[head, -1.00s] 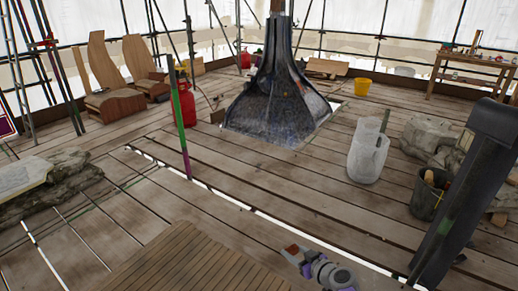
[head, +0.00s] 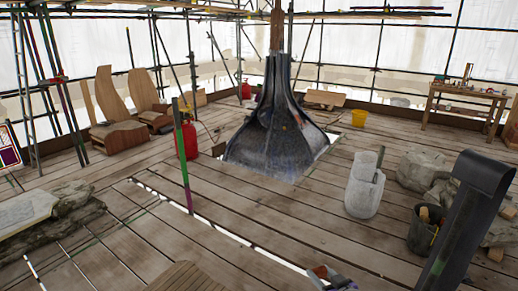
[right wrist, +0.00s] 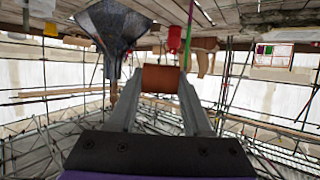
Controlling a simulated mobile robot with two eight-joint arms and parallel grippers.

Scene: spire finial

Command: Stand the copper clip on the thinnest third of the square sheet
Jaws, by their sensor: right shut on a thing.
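My right gripper (right wrist: 160,80) is shut on the copper clip (right wrist: 160,79), a small brown-orange block between the fingertips in the right wrist view. In the head view my right gripper (head: 322,273) shows only in part at the bottom edge, above the plank floor, and the clip is hard to make out there. I cannot pick out the square sheet with certainty, nor its thirds. My left gripper is not in view.
A dark flared spire base (head: 275,135) stands mid-floor. A translucent jug (head: 363,190), a dark bucket (head: 425,228) and stones (head: 425,170) are at right. A red canister (head: 187,138) stands behind a green-purple pole (head: 181,160). A pale slab (head: 25,208) lies on rock at left.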

